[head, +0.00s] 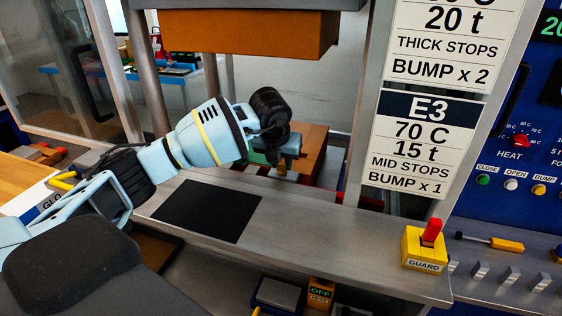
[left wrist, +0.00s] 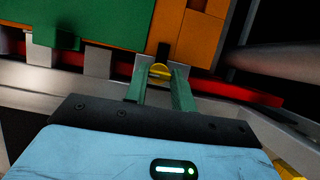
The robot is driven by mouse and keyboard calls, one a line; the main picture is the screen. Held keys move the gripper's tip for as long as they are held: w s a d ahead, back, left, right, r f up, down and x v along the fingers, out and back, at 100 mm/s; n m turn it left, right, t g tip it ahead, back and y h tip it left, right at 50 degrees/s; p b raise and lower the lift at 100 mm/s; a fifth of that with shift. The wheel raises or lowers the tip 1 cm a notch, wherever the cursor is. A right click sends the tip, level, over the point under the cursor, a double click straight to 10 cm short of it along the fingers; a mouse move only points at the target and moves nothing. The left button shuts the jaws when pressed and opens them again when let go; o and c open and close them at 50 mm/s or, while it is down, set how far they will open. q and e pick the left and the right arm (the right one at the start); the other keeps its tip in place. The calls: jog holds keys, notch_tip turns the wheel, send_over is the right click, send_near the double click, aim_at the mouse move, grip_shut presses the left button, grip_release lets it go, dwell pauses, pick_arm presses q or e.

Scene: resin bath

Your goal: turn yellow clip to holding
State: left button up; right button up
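The yellow clip (left wrist: 159,72) shows in the left wrist view as a small rounded piece against a grey metal bracket, in front of the orange block. My left gripper (left wrist: 161,80) has one green finger on each side of it. The fingers stand a little apart and the clip fills the gap at their tips, so the gripper looks shut on it. In the head view my left gripper (head: 281,163) reaches down at the press opening, and the arm hides most of the clip. The clip's angle and any markings cannot be read. My right gripper is not in view.
An orange block (head: 247,33) hangs above the opening. A dark mat (head: 208,209) lies on the metal ledge. The yellow guard switch (head: 424,249) with a red lever stands at the right. An E3 card (head: 424,143) hangs on the frame post.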

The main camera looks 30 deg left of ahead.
pick_arm(q)
jog(key=o, duration=0.4)
jog(key=shift+o, duration=0.2)
jog(key=shift+s+r, duration=0.15)
jog(key=shift+r, duration=0.35)
jog(key=v, duration=0.6)
jog(key=shift+s+r, duration=0.2)
jog(key=shift+r, duration=0.2)
jog(key=shift+d+f, duration=0.1)
